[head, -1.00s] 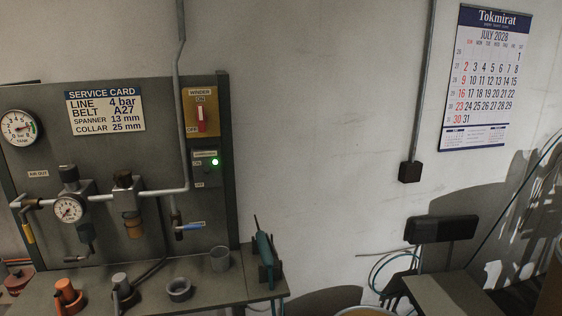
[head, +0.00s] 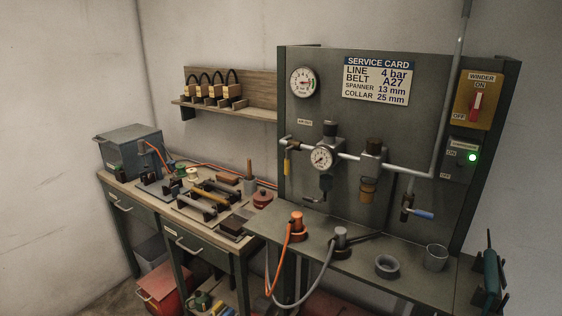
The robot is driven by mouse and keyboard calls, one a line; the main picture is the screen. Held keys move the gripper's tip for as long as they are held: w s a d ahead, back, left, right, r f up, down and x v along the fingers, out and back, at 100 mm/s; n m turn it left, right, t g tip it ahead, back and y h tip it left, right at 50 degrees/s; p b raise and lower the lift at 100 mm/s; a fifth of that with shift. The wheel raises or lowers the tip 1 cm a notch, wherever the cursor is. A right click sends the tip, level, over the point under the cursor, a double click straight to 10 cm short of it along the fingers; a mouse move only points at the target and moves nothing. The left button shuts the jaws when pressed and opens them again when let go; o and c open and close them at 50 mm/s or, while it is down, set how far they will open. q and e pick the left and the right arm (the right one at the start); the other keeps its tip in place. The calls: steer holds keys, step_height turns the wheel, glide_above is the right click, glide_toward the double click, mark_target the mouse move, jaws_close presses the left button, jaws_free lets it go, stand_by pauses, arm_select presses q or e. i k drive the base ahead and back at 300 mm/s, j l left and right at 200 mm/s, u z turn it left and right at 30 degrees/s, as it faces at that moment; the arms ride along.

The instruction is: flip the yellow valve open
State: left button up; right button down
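The yellow valve handle (head: 286,166) hangs down at the left end of the grey air pipe on the dark panel, under the "AIR OUT" label. It is small in the head view, and its exact angle to the pipe is hard to judge. A pressure regulator with a round gauge (head: 321,159) sits on the pipe just right of it. A second valve with a blue handle (head: 421,214) is at the lower right of the panel. Neither of my grippers shows in the head view.
A grey shelf (head: 352,272) below the panel carries an orange and a grey hose fitting, a ring and a cup. A workbench (head: 150,193) with tools and a grey-blue box (head: 133,151) stands to the left.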

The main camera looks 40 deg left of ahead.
mark_target(290, 149)
steer(key=u, duration=1.15)
